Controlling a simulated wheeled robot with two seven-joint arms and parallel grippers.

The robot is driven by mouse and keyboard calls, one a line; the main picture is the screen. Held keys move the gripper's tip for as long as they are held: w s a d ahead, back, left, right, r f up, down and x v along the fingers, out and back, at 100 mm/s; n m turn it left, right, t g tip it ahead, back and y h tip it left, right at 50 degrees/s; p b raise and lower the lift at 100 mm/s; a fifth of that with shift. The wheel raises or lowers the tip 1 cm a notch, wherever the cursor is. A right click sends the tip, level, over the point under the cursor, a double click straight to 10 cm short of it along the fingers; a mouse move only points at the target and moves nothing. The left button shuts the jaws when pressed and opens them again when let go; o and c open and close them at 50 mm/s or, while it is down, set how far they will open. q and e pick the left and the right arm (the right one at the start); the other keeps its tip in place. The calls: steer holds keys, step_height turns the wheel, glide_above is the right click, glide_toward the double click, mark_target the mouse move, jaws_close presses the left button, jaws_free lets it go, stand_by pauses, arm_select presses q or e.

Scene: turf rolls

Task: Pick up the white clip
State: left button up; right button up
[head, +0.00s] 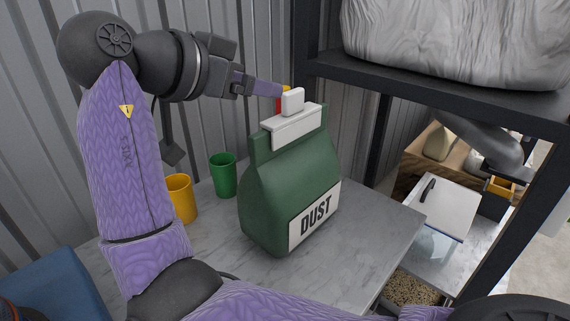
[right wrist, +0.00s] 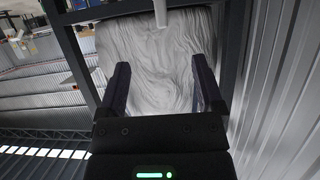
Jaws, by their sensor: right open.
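The white clip (head: 296,121) sits across the top of a green bag (head: 285,190) labelled DUST, with its squarish tab standing up. The bag stands upright on a grey marbled table. My right gripper (head: 275,90) is open, with its fingers pointing right at the tab from the left. The tips are at or just beside the tab; contact cannot be told. In the right wrist view the two fingers (right wrist: 162,85) are apart with nothing between them, and a white piece (right wrist: 160,12), probably the tab, shows beyond the tips. My left gripper is not in view.
A yellow cup (head: 181,198) and a green cup (head: 223,175) stand left of the bag. A dark shelf (head: 440,90) holding a pale wrinkled sack (head: 455,40) is close at right. Table right of the bag is clear.

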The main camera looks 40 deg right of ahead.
mark_target(283, 108)
steer(key=f, duration=0.2)
steer(key=d+f+b, duration=0.1)
steer(key=shift+w+f, duration=0.25)
steer(key=shift+f, duration=0.1)
steer(key=b+x, duration=0.3)
steer(key=x, duration=0.5)
steer(key=shift+d, duration=0.4)
steer(key=c, duration=1)
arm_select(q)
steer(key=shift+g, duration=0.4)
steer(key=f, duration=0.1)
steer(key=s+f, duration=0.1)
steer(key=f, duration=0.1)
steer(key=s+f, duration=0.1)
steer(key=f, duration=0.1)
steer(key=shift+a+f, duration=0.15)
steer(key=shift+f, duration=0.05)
arm_select(e)
jaws_close()
